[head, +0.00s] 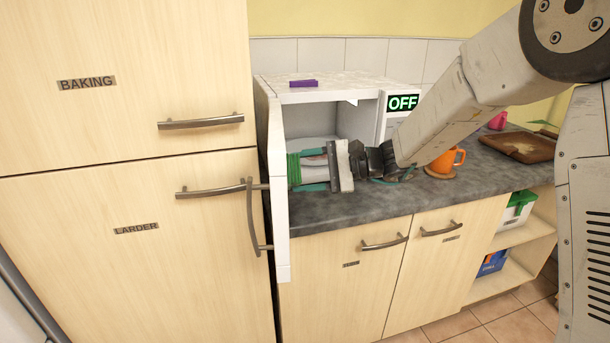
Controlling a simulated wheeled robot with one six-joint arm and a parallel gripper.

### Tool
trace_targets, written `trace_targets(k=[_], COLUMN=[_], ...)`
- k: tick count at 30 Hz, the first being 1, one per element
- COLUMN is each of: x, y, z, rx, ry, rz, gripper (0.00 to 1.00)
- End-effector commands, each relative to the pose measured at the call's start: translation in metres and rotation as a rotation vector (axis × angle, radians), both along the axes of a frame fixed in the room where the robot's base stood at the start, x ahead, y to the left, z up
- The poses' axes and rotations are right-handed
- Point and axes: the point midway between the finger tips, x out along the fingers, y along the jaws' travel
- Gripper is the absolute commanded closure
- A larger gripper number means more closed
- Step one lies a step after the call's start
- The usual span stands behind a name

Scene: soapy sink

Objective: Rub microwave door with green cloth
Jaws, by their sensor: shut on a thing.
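The white microwave (312,95) stands on the counter with its display reading OFF. Its door (275,150) is swung open towards me and shows nearly edge-on beside the larder cupboard. My gripper (308,170) reaches left across the open microwave front. It is shut on the green cloth (293,168), a small bunched strip at its fingertips. The cloth is at the inner face of the door and appears to touch it. Most of the cloth is hidden by the fingers or seen edge-on.
A purple block (303,83) lies on top of the microwave. An orange mug (443,161) stands on a coaster behind my arm, with a brown tray (526,147) further right. The door's handle (252,215) sticks out close to the larder front. Counter space before the microwave is clear.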

Motion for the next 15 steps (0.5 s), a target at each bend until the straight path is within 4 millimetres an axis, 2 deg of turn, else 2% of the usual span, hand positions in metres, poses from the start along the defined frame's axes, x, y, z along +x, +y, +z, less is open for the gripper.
trace_targets(k=[6, 15], x=[0.019, 0.03], y=[0.002, 0.004], z=[0.0, 0.0], rx=[0.0, 0.0], ry=[-0.002, 0.0], rz=[0.001, 0.0], gripper=[0.6, 0.6])
